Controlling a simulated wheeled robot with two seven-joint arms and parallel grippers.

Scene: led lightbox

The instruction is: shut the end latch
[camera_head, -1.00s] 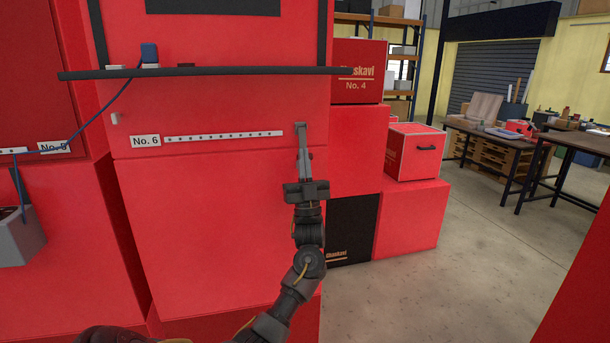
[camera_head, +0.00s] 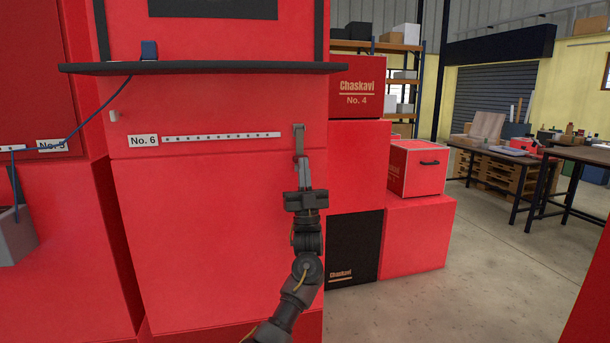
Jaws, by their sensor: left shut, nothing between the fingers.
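A small grey latch-like piece (camera_head: 298,131) sits on the red box front, just past the right end of the white dotted strip (camera_head: 222,137). My left gripper (camera_head: 300,155) is shut and empty. It points up, with its fingertips at the lower part of that piece and overlapping it. I cannot tell whether they touch, or whether the piece is open or shut. A small pale peg (camera_head: 113,116) sticks out at the left, above the label "No. 6" (camera_head: 143,141). My right gripper is not in view.
A dark shelf (camera_head: 200,68) juts out above the strip, with a small blue block (camera_head: 149,50) and a cable at its left. A grey bin (camera_head: 15,238) hangs at the far left. Red boxes (camera_head: 357,150) are stacked at the right. Open floor lies beyond them.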

